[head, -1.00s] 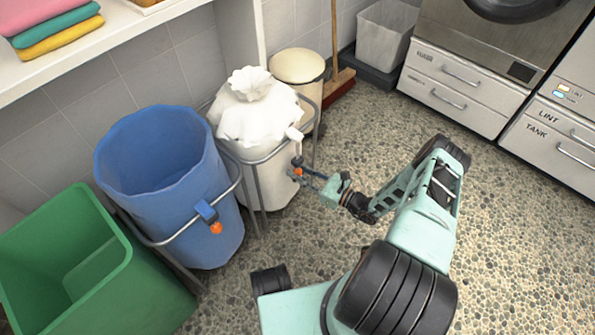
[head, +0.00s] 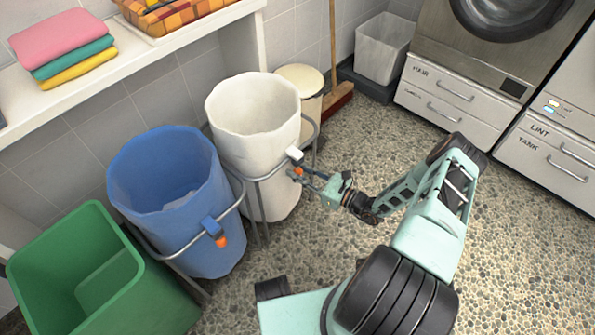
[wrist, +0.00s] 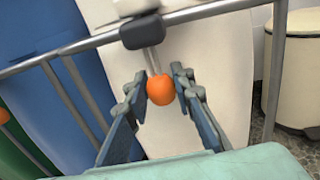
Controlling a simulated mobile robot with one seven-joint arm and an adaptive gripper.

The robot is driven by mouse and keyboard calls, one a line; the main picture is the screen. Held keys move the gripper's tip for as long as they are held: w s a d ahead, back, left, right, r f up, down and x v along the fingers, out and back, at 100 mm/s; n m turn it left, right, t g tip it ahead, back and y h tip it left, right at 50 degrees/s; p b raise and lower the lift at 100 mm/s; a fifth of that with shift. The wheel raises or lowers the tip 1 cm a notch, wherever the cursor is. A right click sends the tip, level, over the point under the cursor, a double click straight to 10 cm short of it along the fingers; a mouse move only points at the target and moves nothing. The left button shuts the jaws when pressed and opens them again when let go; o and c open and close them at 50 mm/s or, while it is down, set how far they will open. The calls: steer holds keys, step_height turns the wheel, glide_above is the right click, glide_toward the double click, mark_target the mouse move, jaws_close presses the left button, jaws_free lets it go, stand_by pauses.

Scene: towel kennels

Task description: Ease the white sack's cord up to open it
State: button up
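The white sack (head: 247,135) stands in a metal frame, its mouth wide open and round. A white and dark cord lock (head: 295,154) sits on the front rail; its dark block also shows in the wrist view (wrist: 142,32). A short cord runs down from it to an orange bead (wrist: 161,90). My gripper (wrist: 160,88) is just below the rail in front of the white sack, its fingers closed in on both sides of the bead. In the head view my gripper (head: 302,173) is at the sack's right front.
A blue sack (head: 180,205) with its own orange bead (head: 221,241) stands left of the white one, then a green bin (head: 80,270). A cream bin (head: 302,80) and a broom (head: 335,95) stand behind. Floor to the right is clear.

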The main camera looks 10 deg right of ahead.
steer(key=o, duration=0.4)
steer(key=shift+r, duration=0.2)
steer(key=shift+o, duration=0.2)
steer(key=v, duration=1.2)
steer(key=shift+r, duration=0.1)
